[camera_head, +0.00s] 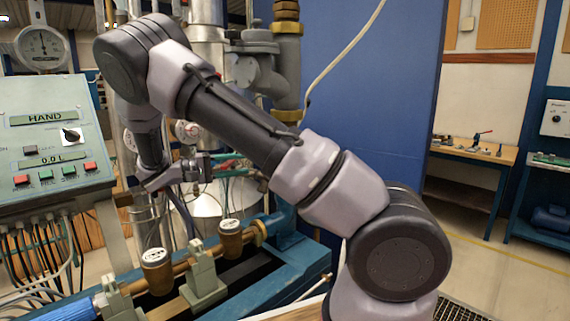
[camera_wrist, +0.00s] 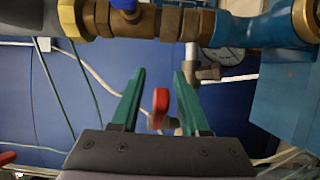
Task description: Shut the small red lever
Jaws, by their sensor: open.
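The small red lever (camera_wrist: 160,106) shows in the wrist view, between the two green fingers of my gripper (camera_wrist: 158,85). It looks upright on a brass-coloured fitting partly hidden behind the gripper. There is a visible gap to the finger on each side, so the jaws are open around it. I cannot tell how far it is in depth. In the head view my gripper (camera_head: 205,171) is at the end of my arm, left of centre above the pipe rig. The red lever cannot be made out clearly there.
A brass pipe (camera_wrist: 150,22) with a blue-handled valve (camera_wrist: 124,5) runs across the wrist view's top. In the head view, the control panel (camera_head: 100,112) stands at left. Two brass meters (camera_head: 156,270) sit on the blue bench (camera_head: 285,284) below the gripper. A blue partition (camera_head: 385,90) stands behind.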

